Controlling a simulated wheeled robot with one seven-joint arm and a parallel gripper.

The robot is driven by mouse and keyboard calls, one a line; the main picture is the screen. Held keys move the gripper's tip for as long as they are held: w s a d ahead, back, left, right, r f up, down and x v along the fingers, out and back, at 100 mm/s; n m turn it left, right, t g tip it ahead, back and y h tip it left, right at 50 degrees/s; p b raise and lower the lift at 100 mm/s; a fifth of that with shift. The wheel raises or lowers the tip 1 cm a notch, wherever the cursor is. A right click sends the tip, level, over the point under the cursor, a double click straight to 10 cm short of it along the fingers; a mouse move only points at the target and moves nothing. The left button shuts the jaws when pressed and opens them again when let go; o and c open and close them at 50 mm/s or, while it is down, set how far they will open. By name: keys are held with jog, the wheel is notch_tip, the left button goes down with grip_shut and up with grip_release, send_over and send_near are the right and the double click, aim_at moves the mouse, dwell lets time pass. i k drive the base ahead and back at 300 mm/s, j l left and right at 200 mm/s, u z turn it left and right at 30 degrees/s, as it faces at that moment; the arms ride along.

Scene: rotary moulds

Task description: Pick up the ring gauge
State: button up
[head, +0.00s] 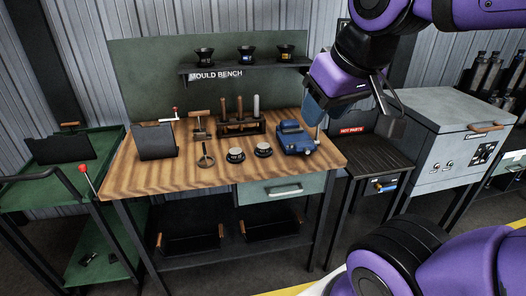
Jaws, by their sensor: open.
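A small ring with a handle (205,155), which looks like the ring gauge, lies on the wooden top of the workbench (145,180), left of two dark cup-shaped pieces. It is small in this view, so its details are hard to tell. My gripper (318,114) is at the end of the purple arm, above the right end of the bench near the blue vise (295,138). It is open, well to the right of the ring and apart from it. Its fingers are partly hidden by the wrist.
Two dark cups (235,155) (263,149) stand right of the ring. Behind are a tool rack (241,128) and a T-handled tool (200,124); a dark plate holder (155,141) is left. A green trolley (60,184) stands left, a dark stand (373,155) and grey cabinet (445,150) right.

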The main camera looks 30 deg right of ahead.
aim_at(203, 145)
jog(key=i+j, duration=0.85)
jog(key=j, duration=0.3)
jog(key=l+z, duration=0.05)
